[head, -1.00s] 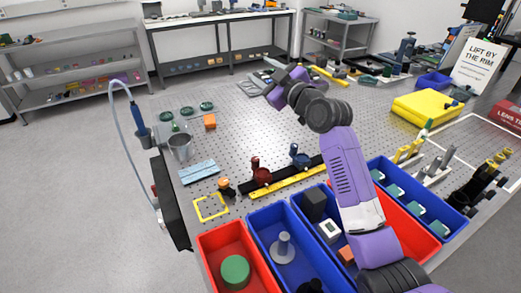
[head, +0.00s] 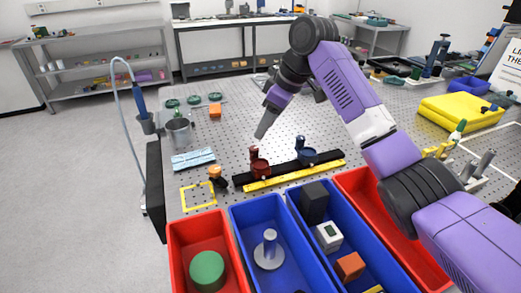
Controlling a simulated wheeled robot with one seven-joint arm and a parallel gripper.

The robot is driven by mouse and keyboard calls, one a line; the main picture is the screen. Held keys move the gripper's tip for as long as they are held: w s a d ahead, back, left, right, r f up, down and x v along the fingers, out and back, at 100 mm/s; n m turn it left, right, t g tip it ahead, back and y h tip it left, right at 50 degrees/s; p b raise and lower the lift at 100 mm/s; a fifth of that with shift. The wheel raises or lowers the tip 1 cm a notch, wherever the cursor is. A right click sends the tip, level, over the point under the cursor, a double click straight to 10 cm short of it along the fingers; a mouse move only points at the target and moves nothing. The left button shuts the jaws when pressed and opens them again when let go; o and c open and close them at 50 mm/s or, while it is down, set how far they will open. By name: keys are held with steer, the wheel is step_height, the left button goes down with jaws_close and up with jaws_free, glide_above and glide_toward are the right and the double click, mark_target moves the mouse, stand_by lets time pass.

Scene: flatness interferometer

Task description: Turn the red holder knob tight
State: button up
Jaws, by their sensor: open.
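The red holder (head: 259,164) stands upright on a black rail (head: 282,174) on the perforated table, with a small red knob (head: 254,149) at its top. A dark blue holder (head: 305,153) stands on the same rail to its right. My gripper (head: 262,131) points down just above and slightly right of the red knob in the picture. It looks empty and apart from the holder, though the exact gap is hard to judge. The fingers appear almost edge-on, so the space between them hardly shows.
A yellow strip (head: 297,174) lies in front of the rail. Red and blue bins (head: 235,212) line the near edge. A metal cup (head: 179,132), a blue-white pad (head: 193,160) and an orange block (head: 215,111) are at left. A yellow case (head: 462,111) lies at right.

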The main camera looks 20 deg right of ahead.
mark_target(255, 148)
steer(key=shift+x, duration=3.8)
steer(key=shift+s, duration=0.1)
jaws_close()
